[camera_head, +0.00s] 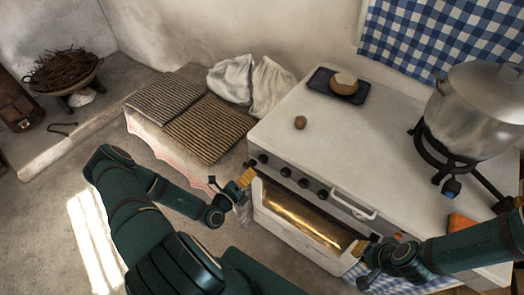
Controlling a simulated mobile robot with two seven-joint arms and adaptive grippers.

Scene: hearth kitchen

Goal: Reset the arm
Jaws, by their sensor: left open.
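My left gripper (246,178), with yellow-orange fingertips, is open and empty beside the left front edge of the white stove (365,135). Its dark green arm comes in from the lower left and is bent at the elbow. My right gripper (361,246) is at the lower right, by the right end of the stove's glowing oven window (300,218). Its arm reaches in from the right edge. Its fingers are small and partly hidden, so I cannot tell whether they are open or touching the stove.
On the stove are a dark tray (319,81) with a round loaf (344,83), a small brown round item (300,122) and a large pot (479,108) on a burner. Striped cloths (208,128) cover a ledge left of the stove. Floor is free at the left.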

